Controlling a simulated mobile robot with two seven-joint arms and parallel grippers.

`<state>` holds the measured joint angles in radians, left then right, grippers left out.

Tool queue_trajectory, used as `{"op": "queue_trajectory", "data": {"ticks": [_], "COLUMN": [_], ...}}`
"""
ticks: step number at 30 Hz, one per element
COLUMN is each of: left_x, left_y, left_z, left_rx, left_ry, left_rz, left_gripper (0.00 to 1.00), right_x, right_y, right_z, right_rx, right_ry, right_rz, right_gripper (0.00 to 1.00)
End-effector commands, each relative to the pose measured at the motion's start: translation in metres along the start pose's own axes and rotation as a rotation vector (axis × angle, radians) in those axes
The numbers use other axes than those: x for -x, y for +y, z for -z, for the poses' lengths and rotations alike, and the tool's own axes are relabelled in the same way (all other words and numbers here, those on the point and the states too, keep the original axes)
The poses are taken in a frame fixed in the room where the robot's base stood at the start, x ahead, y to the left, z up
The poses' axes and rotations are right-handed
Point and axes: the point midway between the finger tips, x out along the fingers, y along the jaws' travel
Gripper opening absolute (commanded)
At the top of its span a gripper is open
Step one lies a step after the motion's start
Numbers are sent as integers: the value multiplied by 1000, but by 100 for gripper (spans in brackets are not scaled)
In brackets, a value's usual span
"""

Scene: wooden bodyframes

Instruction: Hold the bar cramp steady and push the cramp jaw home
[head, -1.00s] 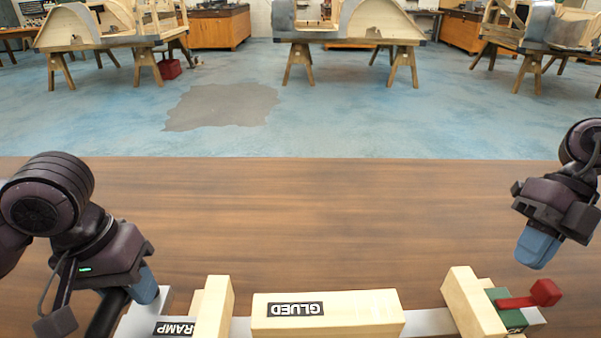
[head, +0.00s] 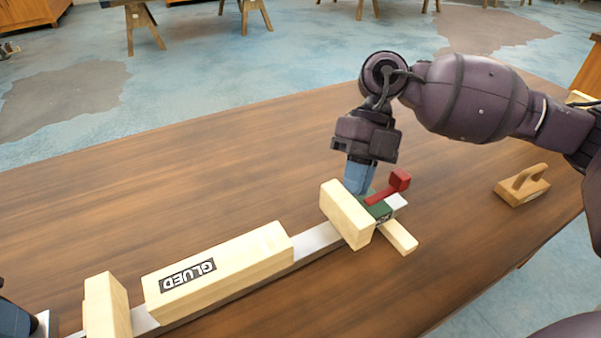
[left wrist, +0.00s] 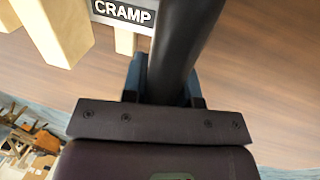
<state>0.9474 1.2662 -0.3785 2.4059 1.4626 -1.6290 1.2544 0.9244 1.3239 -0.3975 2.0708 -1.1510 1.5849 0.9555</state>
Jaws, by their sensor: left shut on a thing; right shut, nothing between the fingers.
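The bar cramp's pale metal bar (head: 314,242) lies along the table. A wooden block marked GLUED (head: 218,270) rests along it, with a stretch of bare bar between it and the jaw's wooden pad (head: 345,214). The cramp jaw (head: 378,209) is green with a red handle (head: 388,187). My right gripper (head: 358,180) is shut and empty, its blue fingertips down just behind the jaw; contact cannot be told. My left gripper (left wrist: 163,78) is shut on the cramp's dark round handle (left wrist: 182,45), beside the CRAMP label (left wrist: 123,12). The head view shows only its edge, lower left.
A wooden block (head: 107,306) stands across the bar's left end. A wooden hand tool with a raised grip (head: 522,185) lies on the table (head: 180,200) at the right. The table behind the cramp is clear. Trestles stand on the blue floor beyond.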

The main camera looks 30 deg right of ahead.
Motion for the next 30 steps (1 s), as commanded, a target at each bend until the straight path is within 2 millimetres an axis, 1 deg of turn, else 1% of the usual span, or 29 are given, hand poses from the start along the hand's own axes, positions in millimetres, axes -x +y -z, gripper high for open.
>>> {"op": "queue_trajectory", "data": {"ticks": [2, 5, 12, 15, 19, 30], "left_x": [1, 1, 1, 1, 0, 0], "left_y": [0, 0, 1, 1, 1, 1], "left_z": [0, 0, 0, 0, 0, 0], "left_rx": [0, 0, -1, -1, -1, -1], "left_ry": [2, 2, 2, 2, 2, 1], "left_rz": [0, 0, -2, -3, -3, -4], "left_gripper": [0, 0, 0, 0, 0, 0], "right_x": [-2, -9, -32, -38, -42, -41], "right_y": [4, 18, 61, 72, 78, 78], "right_z": [0, 0, 0, 0, 0, 1], "right_rx": [3, 7, 8, 6, 4, 2], "right_ry": [0, 0, 2, 1, 1, 2], "right_rz": [-1, -3, -4, -3, -2, -2], "right_gripper": [0, 0, 0, 0, 0, 0]}}
